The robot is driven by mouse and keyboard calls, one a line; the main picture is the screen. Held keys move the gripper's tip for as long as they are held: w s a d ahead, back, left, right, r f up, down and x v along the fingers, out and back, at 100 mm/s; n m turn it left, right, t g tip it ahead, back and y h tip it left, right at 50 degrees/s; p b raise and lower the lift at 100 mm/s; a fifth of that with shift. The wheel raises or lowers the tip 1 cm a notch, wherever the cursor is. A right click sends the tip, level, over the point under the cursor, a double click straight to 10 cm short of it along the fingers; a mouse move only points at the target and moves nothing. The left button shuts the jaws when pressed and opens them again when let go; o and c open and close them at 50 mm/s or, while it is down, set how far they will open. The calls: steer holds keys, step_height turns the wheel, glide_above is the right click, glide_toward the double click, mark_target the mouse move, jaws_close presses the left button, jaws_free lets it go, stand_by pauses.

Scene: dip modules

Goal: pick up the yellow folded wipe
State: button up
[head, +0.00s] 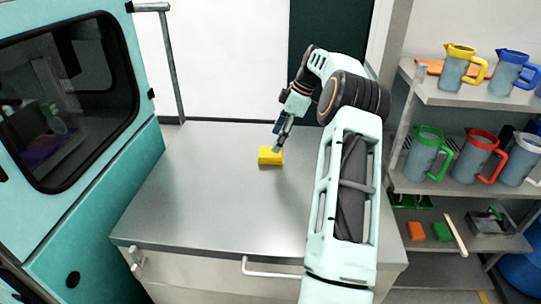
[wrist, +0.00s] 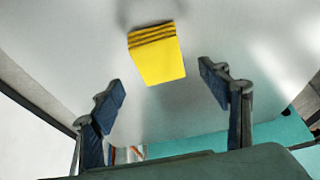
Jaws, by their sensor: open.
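The yellow folded wipe (head: 270,156) lies on the grey metal worktop, towards its back middle, in the head view. In the wrist view the wipe (wrist: 157,57) is a thick yellow block with stacked folds along one edge. My gripper (head: 277,146) is right at the wipe in the head view, its tip overlapping the wipe's upper right part. In the wrist view my gripper (wrist: 164,92) is open, with its two blue-padded fingers wide apart. The wipe shows between and beyond the fingertips, touching neither pad. The exact height of the fingertips above the worktop is hard to tell.
The worktop (head: 200,205) is otherwise bare. A teal cabinet with a dark window (head: 70,100) stands at the left. At the right, a shelf rack (head: 440,187) holds several coloured jugs, orange and green blocks and a dustpan. A wall closes the back.

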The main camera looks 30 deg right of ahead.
mark_target(271, 155)
steer(key=p+x, duration=0.1)
steer(key=x, duration=0.4)
steer(key=shift+s+d+f, duration=0.15)
steer(key=shift+f, duration=0.05)
steer(key=shift+c, duration=0.6)
steer(key=c, duration=0.9)
steer(key=shift+c, duration=0.2)
steer(key=shift+r, duration=0.1)
